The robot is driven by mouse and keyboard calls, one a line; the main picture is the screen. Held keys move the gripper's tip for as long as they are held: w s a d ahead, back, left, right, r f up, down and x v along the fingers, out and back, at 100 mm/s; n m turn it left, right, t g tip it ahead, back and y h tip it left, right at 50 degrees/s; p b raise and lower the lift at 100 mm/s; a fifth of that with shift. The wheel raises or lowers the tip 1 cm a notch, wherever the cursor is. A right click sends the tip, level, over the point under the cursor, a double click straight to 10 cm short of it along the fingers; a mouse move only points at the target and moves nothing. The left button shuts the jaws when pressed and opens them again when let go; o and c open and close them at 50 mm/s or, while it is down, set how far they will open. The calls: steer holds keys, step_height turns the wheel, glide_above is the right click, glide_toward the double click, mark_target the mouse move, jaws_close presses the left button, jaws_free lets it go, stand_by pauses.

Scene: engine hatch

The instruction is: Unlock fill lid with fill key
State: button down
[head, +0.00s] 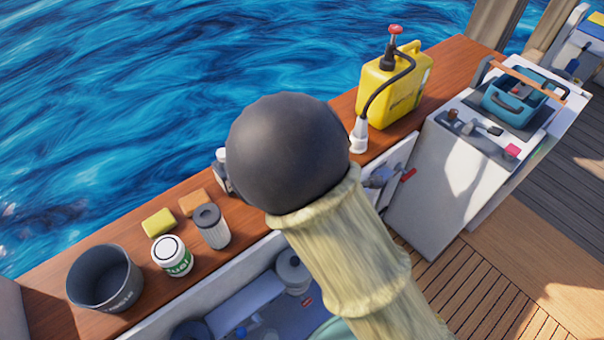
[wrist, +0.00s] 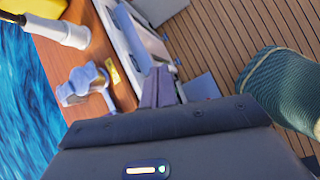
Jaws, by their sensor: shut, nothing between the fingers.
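In the wrist view, a pale grey-blue fitting (wrist: 82,84) stands on the wooden ledge, with a small brass-coloured plate (wrist: 112,72) beside it. I cannot tell whether this is the fill lid, or whether the fill key is in it. In the head view, only a sliver of a grey fitting (head: 222,172) shows at the left edge of my dark round arm joint. My gripper (wrist: 160,88) shows in the wrist view, its fingers shut and empty, to the right of the fitting and apart from it. My arm hides the gripper in the head view.
A yellow jug (head: 395,88) with a black hose and white nozzle (head: 358,136) stands on the wooden ledge (head: 455,58). A grey pot (head: 104,278), a white tub (head: 172,256), a filter (head: 211,226) and sponges stand at left. The open hatch lies below; a white cabinet (head: 440,180) stands right.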

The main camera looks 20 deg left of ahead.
steer(key=s+d+r+m+g+y, duration=0.1)
steer(key=s+d+r+m, duration=0.1)
steer(key=d+m, duration=0.5)
steer(key=s+d+r+m+g+y, duration=0.1)
steer(key=d+r+m, duration=0.4)
steer(key=m, duration=0.5)
steer(key=s+d+r+m+g+y, duration=0.1)
steer(key=s+d+r+m, duration=0.2)
steer(key=d+m, duration=0.6)
steer(key=shift+s+d+r+g, duration=0.25)
steer(key=shift+s+d+g, duration=0.15)
steer(key=shift+s+d, duration=0.1)
steer(key=c, duration=2.1)
jaws_free()
